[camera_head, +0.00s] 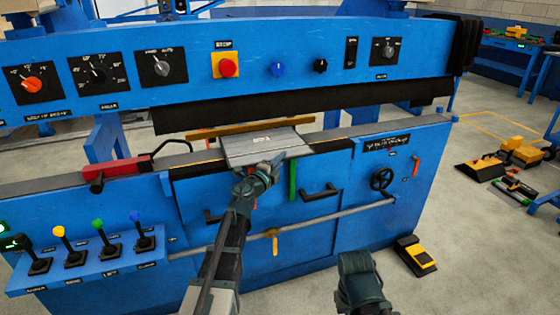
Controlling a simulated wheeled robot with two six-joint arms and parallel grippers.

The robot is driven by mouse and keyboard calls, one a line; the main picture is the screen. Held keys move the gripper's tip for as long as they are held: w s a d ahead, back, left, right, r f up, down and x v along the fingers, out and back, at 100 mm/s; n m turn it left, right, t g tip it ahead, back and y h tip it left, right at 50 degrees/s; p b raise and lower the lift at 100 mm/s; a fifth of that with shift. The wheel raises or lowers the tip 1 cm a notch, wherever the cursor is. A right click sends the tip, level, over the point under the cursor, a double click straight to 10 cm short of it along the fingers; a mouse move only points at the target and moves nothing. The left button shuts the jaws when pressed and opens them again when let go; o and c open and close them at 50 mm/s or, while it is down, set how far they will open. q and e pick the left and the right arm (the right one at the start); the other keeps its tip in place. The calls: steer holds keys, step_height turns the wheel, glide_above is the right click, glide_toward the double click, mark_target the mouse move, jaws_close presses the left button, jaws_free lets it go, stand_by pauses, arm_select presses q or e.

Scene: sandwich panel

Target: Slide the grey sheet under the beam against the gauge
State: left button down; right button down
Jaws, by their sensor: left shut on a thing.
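The grey sheet (262,145) lies flat on the machine bed, its far part near the dark lower edge of the beam (310,107). A long yellow-brown bar (228,130), which looks like the gauge, runs behind the sheet's far edge. I cannot tell whether sheet and bar touch. My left gripper (268,167) is shut on the sheet's near edge, and its fingertips are partly hidden by the hand. My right gripper (360,280) is low in front of the machine, away from the sheet; its fingers are not clear.
A red clamp-like tool (115,170) sits on the bed to the left. Coloured levers (100,240) stand on a blue shelf at lower left. A grey rail (330,218) crosses the machine front. A yellow and black pedal (414,254) is on the floor at right.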

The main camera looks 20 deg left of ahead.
arm_select(q)
steer(key=shift+w+a, duration=0.15)
steer(key=shift+w, duration=0.05)
stand_by(0.3)
steer(key=c, duration=0.8)
jaws_free()
steer(key=shift+c, duration=0.2)
steer(key=shift+s, duration=0.15)
steer(key=v, duration=1.3)
steer(key=shift+s, duration=0.25)
steer(key=shift+a, duration=0.1)
